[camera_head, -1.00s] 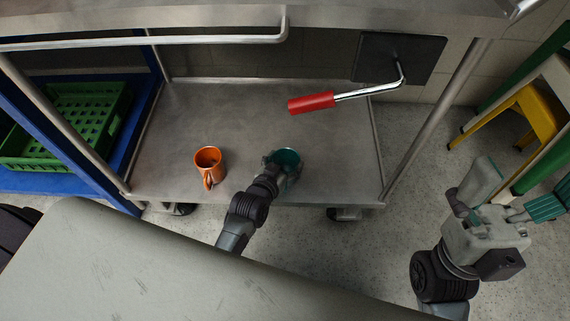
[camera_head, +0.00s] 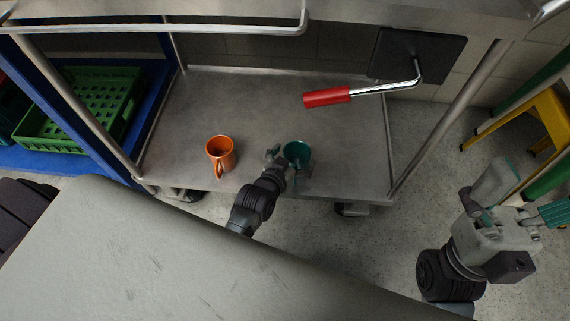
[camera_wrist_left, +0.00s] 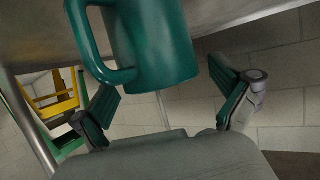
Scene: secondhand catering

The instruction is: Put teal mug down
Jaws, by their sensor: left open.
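The teal mug (camera_head: 298,153) stands on the steel lower shelf (camera_head: 255,105), near its front edge. In the left wrist view the mug (camera_wrist_left: 163,45) fills the top middle, its handle to the left. My left gripper (camera_head: 287,165) is open at the near side of the mug. In the left wrist view its two fingers (camera_wrist_left: 168,108) are spread wide, with a gap between the pads and the mug body. My right gripper (camera_head: 525,200) is at the right, off the shelf, with its fingers spread and nothing visible between them.
An orange mug (camera_head: 220,154) stands left of the teal mug. A red-handled crank lever (camera_head: 328,97) hangs over the shelf's back right. A green crate (camera_head: 88,105) on a blue rack is at the left, a yellow stool (camera_head: 550,112) at the right. The shelf's middle is bare.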

